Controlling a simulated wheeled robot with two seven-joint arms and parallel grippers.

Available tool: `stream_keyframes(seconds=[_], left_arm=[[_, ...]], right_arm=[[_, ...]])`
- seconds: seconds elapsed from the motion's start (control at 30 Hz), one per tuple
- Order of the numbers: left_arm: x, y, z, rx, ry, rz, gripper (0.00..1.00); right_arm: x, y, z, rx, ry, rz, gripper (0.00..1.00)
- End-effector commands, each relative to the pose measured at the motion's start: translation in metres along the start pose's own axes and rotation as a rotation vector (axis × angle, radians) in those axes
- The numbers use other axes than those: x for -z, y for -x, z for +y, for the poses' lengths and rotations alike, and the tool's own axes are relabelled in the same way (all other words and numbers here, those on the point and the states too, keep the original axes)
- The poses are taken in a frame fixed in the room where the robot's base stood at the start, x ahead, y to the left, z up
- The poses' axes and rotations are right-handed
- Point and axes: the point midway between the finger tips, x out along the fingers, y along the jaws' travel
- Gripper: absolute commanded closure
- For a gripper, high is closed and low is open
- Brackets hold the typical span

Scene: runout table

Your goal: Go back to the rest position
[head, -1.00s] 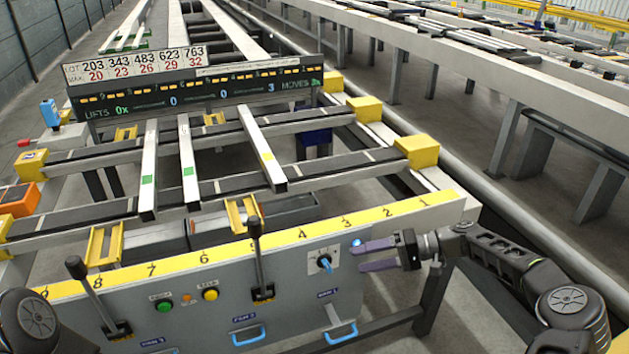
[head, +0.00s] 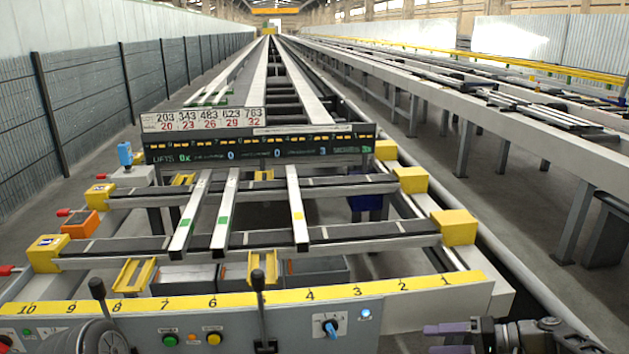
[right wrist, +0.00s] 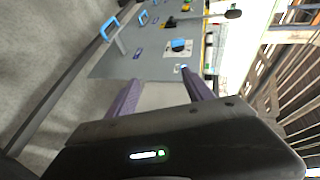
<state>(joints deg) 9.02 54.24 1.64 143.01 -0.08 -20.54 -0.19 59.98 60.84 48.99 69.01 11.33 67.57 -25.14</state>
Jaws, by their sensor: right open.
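My right gripper (head: 430,340) is at the bottom right of the head view, in front of the control panel's right end. Its two purple fingers are apart with nothing between them. In the right wrist view the open fingers (right wrist: 160,80) point toward the grey control panel (right wrist: 130,55), and no contact with it shows. The blue rotary knob (head: 331,328) is to the left of the fingers in the head view. A rounded dark part of my left arm shows at the bottom left, but the left gripper is out of view.
The yellow numbered rail (head: 255,302) runs along the panel's top. Two black-knobbed levers (head: 258,280) stand up from the panel. Behind, several pale bars (head: 190,215) lie across dark beams with yellow end blocks (head: 454,227). A display board (head: 262,145) stands beyond them.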

Motion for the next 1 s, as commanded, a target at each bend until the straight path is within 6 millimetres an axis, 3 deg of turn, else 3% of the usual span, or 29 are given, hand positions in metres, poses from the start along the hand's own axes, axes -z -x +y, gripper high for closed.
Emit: stream_keyframes(seconds=[0.17,0.33,0.47,0.57,0.67,0.77,0.8,0.9,1.0], left_arm=[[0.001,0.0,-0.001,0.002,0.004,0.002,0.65],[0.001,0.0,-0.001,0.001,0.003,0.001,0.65],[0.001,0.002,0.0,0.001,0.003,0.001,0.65],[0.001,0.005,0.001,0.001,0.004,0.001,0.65],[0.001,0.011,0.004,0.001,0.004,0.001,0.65],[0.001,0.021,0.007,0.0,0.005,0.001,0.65],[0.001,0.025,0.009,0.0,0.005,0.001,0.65],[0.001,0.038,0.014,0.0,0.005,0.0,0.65],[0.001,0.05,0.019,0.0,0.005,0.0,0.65]], right_arm=[[0.015,-0.007,0.012,-0.045,-0.043,0.075,0.4],[0.017,-0.025,0.038,-0.11,-0.113,0.137,0.4],[0.004,-0.049,0.067,-0.189,-0.182,0.175,0.4],[-0.018,-0.079,0.088,-0.263,-0.231,0.188,0.4],[-0.055,-0.115,0.107,-0.355,-0.268,0.185,0.4],[-0.116,-0.152,0.122,-0.47,-0.284,0.163,0.4],[-0.147,-0.164,0.126,-0.52,-0.281,0.15,0.4],[-0.228,-0.177,0.128,-0.639,-0.246,0.104,0.4],[-0.305,-0.169,0.119,-0.737,-0.181,0.036,0.4]])
